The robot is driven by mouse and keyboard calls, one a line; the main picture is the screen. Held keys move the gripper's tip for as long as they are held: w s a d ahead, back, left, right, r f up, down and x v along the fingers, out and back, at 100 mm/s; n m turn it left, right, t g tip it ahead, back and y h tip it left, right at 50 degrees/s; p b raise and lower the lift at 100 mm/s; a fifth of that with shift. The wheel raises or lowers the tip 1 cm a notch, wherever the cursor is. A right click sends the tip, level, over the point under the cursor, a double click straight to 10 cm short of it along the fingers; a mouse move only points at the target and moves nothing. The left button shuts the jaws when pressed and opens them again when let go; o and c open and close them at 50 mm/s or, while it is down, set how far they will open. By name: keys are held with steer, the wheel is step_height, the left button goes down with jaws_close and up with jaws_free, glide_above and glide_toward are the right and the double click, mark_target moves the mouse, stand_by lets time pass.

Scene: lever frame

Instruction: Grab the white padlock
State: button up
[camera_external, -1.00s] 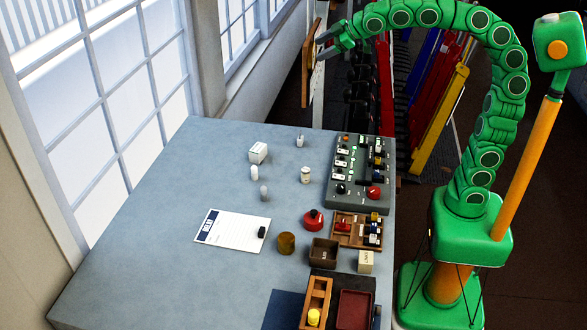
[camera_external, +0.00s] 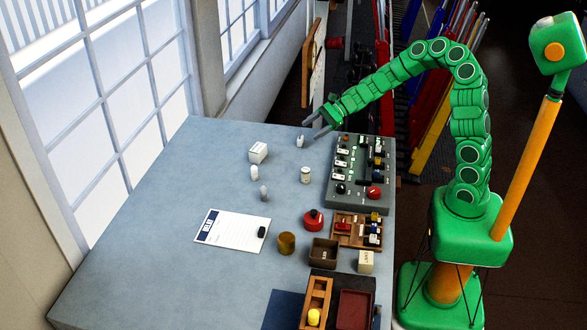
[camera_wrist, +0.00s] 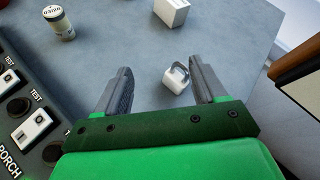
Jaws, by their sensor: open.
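The white padlock (camera_wrist: 176,78) stands on the grey table in the wrist view, with its grey shackle showing. It lies between and a little beyond the fingertips of my gripper (camera_wrist: 163,80), closer to the right finger. My gripper is open, and nothing is held between its fingers. In the external view the small white padlock (camera_external: 300,141) is near the far edge of the table. My gripper (camera_external: 313,125) is just above and beside it there. I cannot tell whether a finger touches it.
A dark panel with switches (camera_external: 333,200) stands right of the padlock. A white box (camera_external: 258,152) and a labelled jar (camera_external: 306,175) stand nearer on the table (camera_external: 150,230). A brown board (camera_wrist: 298,60) shows at right in the wrist view. Open table lies to the left.

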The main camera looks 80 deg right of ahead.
mark_target(301, 137)
steer(key=f+m, duration=0.1)
steer(key=d+f+m, duration=0.1)
steer(key=m, duration=0.1)
steer(key=d+f+m+t, duration=0.1)
steer(key=shift+s+d+m, duration=0.1)
steer(key=shift+d+m, duration=0.15)
steer(key=shift+m, duration=0.15)
steer(key=shift+x, duration=1.15)
steer(key=shift+w+d+x, duration=0.15)
steer(key=shift+d+x, duration=0.05)
steer(key=shift+x, duration=1.15)
steer(key=shift+w+d+x, duration=0.1)
steer(key=shift+d+x, duration=0.1)
steer(key=shift+x, duration=1.15)
steer(key=shift+c, duration=0.3)
steer(key=c, duration=1)
